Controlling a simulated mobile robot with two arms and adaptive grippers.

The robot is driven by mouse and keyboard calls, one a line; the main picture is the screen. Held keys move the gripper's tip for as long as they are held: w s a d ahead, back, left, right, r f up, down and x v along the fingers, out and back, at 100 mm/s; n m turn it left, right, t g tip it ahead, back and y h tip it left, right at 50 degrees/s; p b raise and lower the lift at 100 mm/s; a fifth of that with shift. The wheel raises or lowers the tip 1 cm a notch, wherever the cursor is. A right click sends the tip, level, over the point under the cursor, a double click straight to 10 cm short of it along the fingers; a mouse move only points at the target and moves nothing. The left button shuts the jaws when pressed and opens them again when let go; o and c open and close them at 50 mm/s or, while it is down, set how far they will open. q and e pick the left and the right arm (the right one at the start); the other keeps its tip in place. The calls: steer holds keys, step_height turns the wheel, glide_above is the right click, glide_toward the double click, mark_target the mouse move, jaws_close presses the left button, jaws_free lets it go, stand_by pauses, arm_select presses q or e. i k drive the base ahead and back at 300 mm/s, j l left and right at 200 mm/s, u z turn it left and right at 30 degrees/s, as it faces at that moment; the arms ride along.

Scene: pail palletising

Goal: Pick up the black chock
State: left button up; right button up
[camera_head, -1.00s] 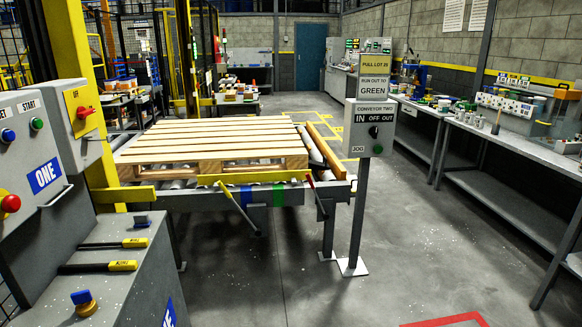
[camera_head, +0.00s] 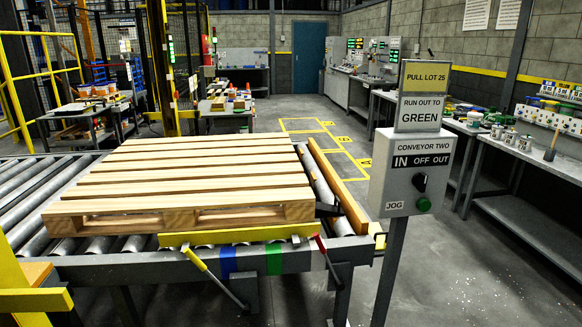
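No object that I can clearly identify as the black chock shows. A small dark shape (camera_head: 327,210) sits at the pallet's right front corner, beside the wooden rail; I cannot tell what it is. The wooden pallet (camera_head: 185,180) lies on the roller conveyor (camera_head: 30,205). A yellow bar (camera_head: 235,235) runs along the conveyor's front, with a yellow-handled lever (camera_head: 196,260) and a red-handled lever (camera_head: 321,246) below it. Neither of my grippers is in view.
A control box (camera_head: 412,175) reading "CONVEYOR TWO" stands on a post at the right front, under signs "PULL LOT 25" (camera_head: 424,77) and "RUN OUT TO GREEN" (camera_head: 419,112). Benches (camera_head: 530,155) line the right wall. Grey floor between is clear. Yellow rails (camera_head: 30,299) stand at the left front.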

mark_target(323, 210)
steer(key=i, duration=1.95)
